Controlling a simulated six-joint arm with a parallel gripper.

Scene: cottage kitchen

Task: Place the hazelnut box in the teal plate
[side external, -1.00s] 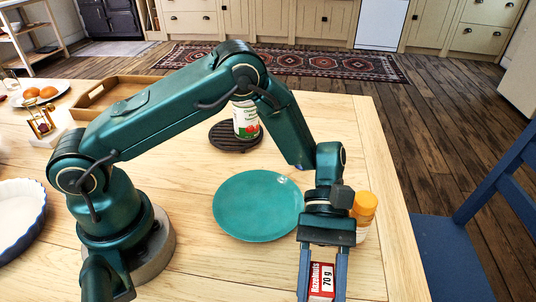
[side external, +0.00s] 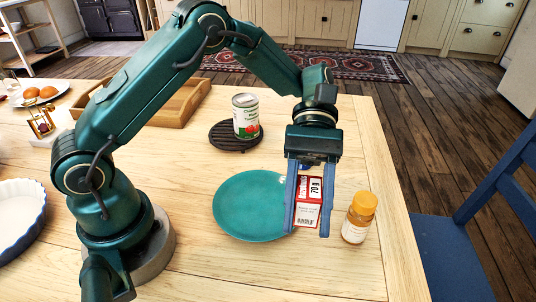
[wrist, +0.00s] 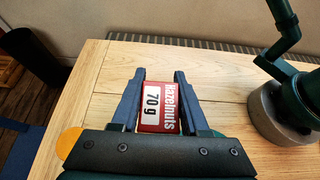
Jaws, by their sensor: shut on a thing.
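The hazelnut box (side external: 308,201) is red and white with a "70 g" label. My gripper (side external: 309,225) is shut on it, with one finger on each side. In the side view the box hangs upright between the fingers, in front of the right rim of the teal plate (side external: 245,207). It appears raised above the table. The wrist view also shows the box (wrist: 160,107) between both fingers. The teal plate is round and empty on the table, its right edge partly hidden by my gripper.
An orange-capped bottle (side external: 358,218) stands close to the right of my gripper. A can (side external: 245,117) stands on a dark round trivet (side external: 228,143) behind the plate. A wooden tray (side external: 178,106) lies at the back left. A white dish (side external: 18,212) is at the far left.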

